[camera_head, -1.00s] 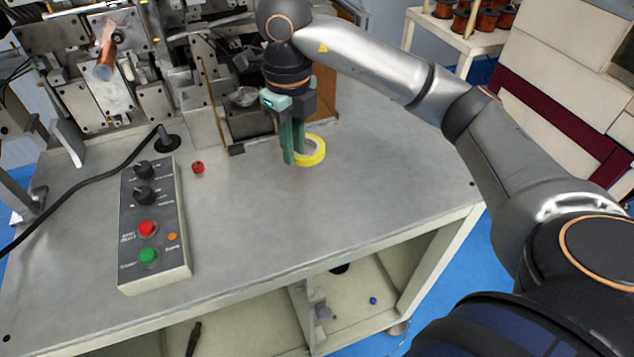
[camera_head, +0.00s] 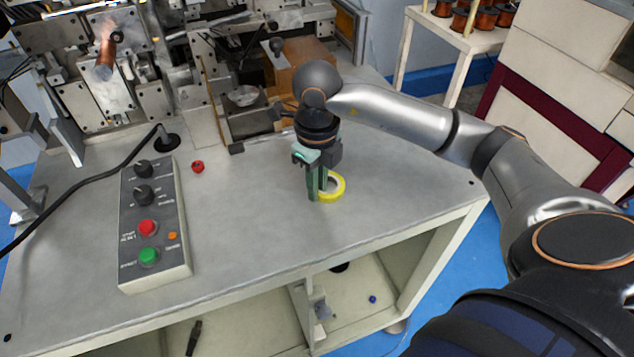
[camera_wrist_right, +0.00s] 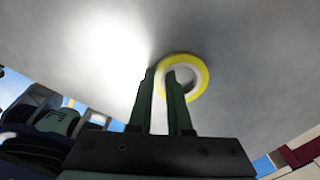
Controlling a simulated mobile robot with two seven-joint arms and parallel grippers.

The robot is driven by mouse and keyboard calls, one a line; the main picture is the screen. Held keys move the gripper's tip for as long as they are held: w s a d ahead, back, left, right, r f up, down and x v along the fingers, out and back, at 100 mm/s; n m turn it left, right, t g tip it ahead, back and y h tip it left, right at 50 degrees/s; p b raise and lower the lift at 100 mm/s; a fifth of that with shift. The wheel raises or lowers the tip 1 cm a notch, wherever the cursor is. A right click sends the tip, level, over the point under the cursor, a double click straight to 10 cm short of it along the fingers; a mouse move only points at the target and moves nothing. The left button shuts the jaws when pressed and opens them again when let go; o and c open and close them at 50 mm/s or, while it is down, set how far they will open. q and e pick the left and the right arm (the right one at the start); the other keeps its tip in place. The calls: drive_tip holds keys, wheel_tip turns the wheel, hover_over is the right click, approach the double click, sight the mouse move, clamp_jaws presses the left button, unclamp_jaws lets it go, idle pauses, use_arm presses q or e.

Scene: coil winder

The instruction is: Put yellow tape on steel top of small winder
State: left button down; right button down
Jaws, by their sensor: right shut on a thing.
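The yellow tape (camera_head: 335,193) is a ring at the fingertips of my right gripper (camera_head: 318,194), over the right part of the winder's steel top (camera_head: 240,215). My right gripper is shut on the tape's ring wall, with one finger inside the hole and one outside. In the right wrist view the tape (camera_wrist_right: 200,80) shows beyond the fingers (camera_wrist_right: 162,82), with the grey steel surface (camera_wrist_right: 240,40) behind it. The tape is at or close above the steel; I cannot tell if it touches. My left gripper is not in view.
A control box (camera_head: 155,225) with red and green buttons stands on the left of the top. A small red part (camera_head: 198,167) lies near it. Winder machinery (camera_head: 110,70) fills the back. The middle and front of the top are clear. A shelf (camera_head: 270,325) is underneath.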

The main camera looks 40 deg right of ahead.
drive_tip(key=shift+f, duration=0.2)
drive_tip(key=c, duration=0.9)
unclamp_jaws()
drive_tip(key=shift+r, duration=0.1)
drive_tip(key=shift+o, duration=0.2)
drive_tip(key=shift+r, duration=0.1)
wheel_tip(320, 180, up, 12)
drive_tip(key=p, duration=0.1)
